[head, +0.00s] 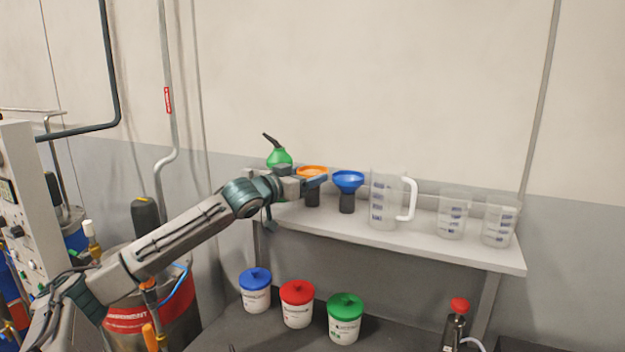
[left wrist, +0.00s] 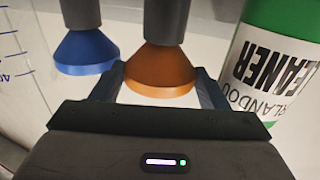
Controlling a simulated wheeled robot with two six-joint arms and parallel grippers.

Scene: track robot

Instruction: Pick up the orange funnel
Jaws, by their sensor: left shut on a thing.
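The orange funnel (head: 312,172) stands on the shelf with a dark lower part below it, between a green bottle and the blue funnel (head: 348,181). My left gripper (head: 316,181) reaches it from the left and is shut on it. In the left wrist view the orange funnel (left wrist: 160,72) sits between the two fingers of my left gripper (left wrist: 162,88). The blue funnel (left wrist: 86,50) shows just beside the finger on the left there. My right gripper is not in view.
The green bottle (head: 279,158) stands close behind my gripper; its label shows in the left wrist view (left wrist: 275,75). A clear jug (head: 385,200) and two beakers stand right on the shelf (head: 470,258). Lidded tubs (head: 297,304) stand below.

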